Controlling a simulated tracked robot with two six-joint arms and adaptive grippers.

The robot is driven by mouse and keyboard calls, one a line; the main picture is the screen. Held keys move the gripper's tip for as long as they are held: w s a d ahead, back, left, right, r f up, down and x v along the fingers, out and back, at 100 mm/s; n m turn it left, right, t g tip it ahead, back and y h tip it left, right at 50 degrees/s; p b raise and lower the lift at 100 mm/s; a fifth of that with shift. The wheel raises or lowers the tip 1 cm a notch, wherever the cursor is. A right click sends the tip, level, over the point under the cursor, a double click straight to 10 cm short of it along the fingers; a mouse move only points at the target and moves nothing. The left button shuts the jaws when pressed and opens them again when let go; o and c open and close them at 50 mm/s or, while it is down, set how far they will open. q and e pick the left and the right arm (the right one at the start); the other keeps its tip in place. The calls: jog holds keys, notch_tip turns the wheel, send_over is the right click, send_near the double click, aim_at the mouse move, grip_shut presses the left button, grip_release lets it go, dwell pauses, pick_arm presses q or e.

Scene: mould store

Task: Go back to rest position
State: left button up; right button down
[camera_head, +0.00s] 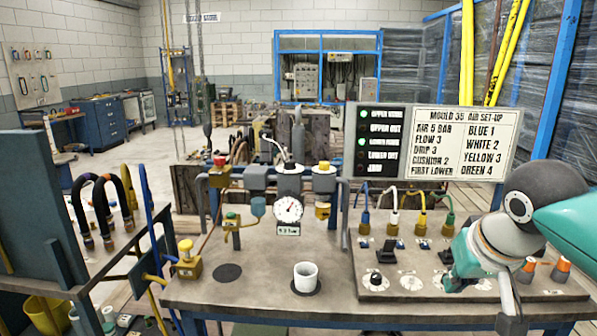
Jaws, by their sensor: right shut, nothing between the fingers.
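My right arm comes in from the right edge, teal and grey, over the right end of the workbench (245,290). My right gripper (510,312) points down at the front right of the bench, in front of the control panel (410,285), and is shut with nothing in it. The arm hides part of the panel's right side. My left gripper does not show.
A white cup (305,277) stands on a dark disc at the bench's front middle. A pressure gauge (288,209) and valves stand behind it. A sign board (460,140) rises behind the panel. A side rack with hoses (45,220) stands left.

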notch_tip(320, 180, down, 25)
jog(key=s+a+g+p, duration=0.1)
jog(key=s+g+p, duration=0.2)
jog(key=g+p, duration=0.3)
jog(key=s+a+f+m+g+y+p, duration=0.1)
jog(key=s+a+f+y, duration=0.1)
jog(key=s+a+f, duration=0.6)
jog(key=s+a+f+g+y+p, duration=0.1)
jog(key=s+a+f+y, duration=0.25)
jog(key=s+f, duration=0.8)
jog(key=w+t, duration=0.1)
jog(key=w, duration=0.1)
jog(key=w+t+h, duration=0.1)
jog(key=w, duration=0.1)
jog(key=shift+d+t, duration=0.25)
jog(key=shift+t, duration=0.05)
